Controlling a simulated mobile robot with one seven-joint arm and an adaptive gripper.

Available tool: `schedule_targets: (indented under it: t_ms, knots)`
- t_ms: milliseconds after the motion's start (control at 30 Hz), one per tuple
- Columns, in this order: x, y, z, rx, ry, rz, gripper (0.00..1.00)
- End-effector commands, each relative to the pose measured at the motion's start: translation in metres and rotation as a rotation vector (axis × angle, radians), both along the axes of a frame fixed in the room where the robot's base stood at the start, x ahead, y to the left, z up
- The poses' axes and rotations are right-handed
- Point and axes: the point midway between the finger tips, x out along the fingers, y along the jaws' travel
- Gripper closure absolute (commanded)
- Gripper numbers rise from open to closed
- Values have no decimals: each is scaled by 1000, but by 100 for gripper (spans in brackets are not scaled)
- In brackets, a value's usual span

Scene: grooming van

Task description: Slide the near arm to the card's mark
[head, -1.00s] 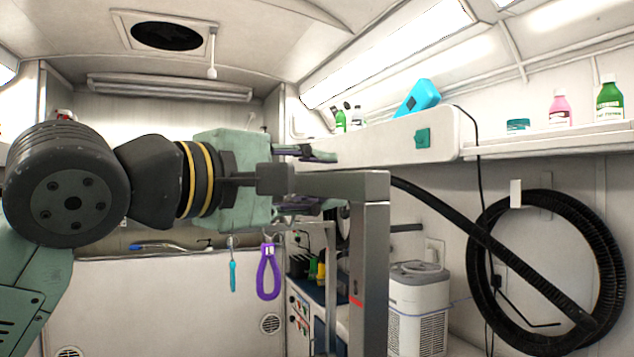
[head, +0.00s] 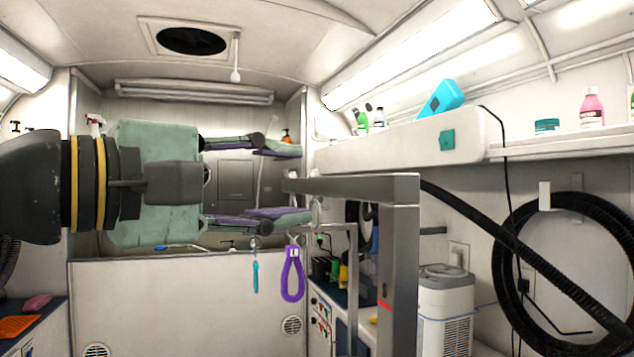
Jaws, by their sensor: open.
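The near grooming arm is a grey post (head: 400,260) with a horizontal bar (head: 350,187) reaching left from its top. A small red mark (head: 385,307) shows on the post. My gripper (head: 294,182) is open, pointing right, with one finger above and one below the level of the bar's left end. Nothing shows held in it. Whether the fingers touch the bar, I cannot tell. I cannot make out a card.
A white wall shelf (head: 400,150) with a blue item (head: 440,99) and bottles runs along the right. A coiled black hose (head: 505,255) hangs below it. A white appliance (head: 445,310) stands behind the post. A white tub (head: 185,305) spans the back. A counter (head: 40,330) is at lower left.

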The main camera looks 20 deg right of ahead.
Motion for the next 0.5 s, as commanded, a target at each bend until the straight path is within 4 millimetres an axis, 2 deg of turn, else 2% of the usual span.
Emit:
schedule_targets:
  t_ms: [100,200,500]
  knots:
    - [-6,16,0,-2,1,2,59]
    - [-9,22,0,0,1,1,59]
    - [-11,24,0,0,0,-1,59]
